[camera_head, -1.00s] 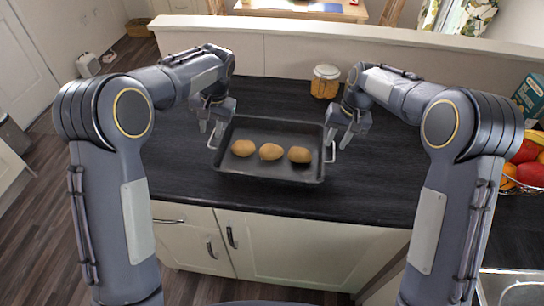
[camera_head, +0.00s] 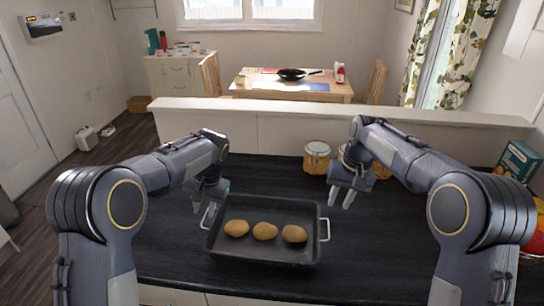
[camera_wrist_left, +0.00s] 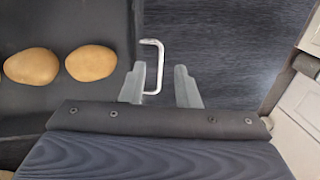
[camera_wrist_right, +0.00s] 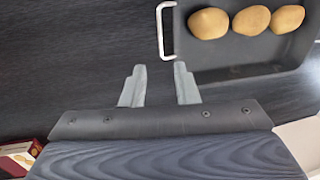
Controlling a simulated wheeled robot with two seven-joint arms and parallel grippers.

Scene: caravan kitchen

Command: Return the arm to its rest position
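A dark roasting tray (camera_head: 262,205) with metal handles at both ends stands on the black counter, holding several potatoes (camera_head: 265,231). My left gripper (camera_head: 210,206) is open at the tray's left handle (camera_head: 207,217). In the left wrist view, that handle (camera_wrist_left: 160,62) shows between the open fingers, nearer one of them; contact cannot be told. My right gripper (camera_head: 340,204) is open and empty, apart from the tray's right handle (camera_head: 325,231). In the right wrist view, this handle (camera_wrist_right: 166,30) lies beyond the fingertips.
Glass jars (camera_head: 317,157) stand at the back of the counter, partly behind my right arm. A low partition (camera_head: 340,121) runs behind them. A box (camera_head: 518,160) and a fruit bowl (camera_head: 533,250) stand at the right. A table (camera_head: 285,92) with a pan stands beyond.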

